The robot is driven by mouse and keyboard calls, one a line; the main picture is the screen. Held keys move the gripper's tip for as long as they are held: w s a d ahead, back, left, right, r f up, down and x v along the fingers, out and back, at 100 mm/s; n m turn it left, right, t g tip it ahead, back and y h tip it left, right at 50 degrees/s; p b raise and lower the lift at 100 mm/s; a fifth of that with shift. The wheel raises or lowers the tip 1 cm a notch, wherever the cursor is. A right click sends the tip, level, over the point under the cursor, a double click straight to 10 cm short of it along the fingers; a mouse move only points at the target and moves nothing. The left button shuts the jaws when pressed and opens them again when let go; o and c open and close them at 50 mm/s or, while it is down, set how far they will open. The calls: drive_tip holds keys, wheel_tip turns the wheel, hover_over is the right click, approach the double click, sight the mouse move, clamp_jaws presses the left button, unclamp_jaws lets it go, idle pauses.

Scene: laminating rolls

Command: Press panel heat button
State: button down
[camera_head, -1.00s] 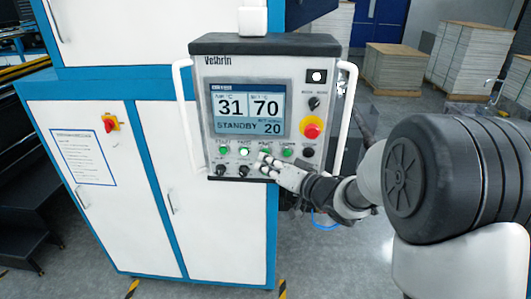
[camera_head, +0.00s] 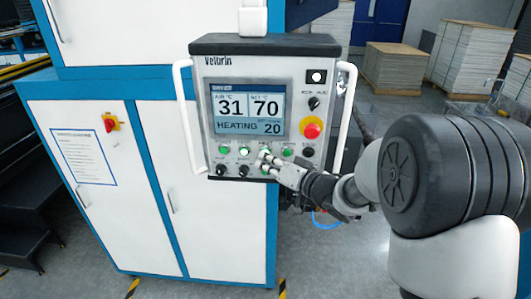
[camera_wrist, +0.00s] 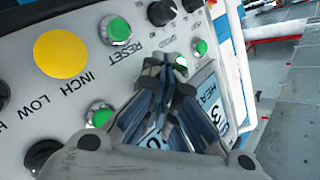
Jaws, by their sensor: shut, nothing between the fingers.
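The control panel (camera_head: 199,125) is a grey box with a screen (camera_head: 248,110) that reads HEATING, with 31, 70 and 20. A row of green buttons runs below the screen, including one at the left (camera_head: 223,150) and one at the right (camera_head: 287,151).
A red emergency stop (camera_head: 312,128) sits right of the screen. White handles (camera_head: 344,115) flank the panel. Black knobs (camera_head: 244,171) lie under the green buttons. A blue and white cabinet (camera_head: 110,210) stands behind at the left. Stacked sheets (camera_head: 395,68) stand at the back right.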

drive_tip(key=shift+s, duration=0.85)
drive_tip(key=s, duration=0.5)
drive_tip(key=shift+a+b, duration=0.1)
drive_tip(key=shift+b, duration=0.2)
idle(0.5)
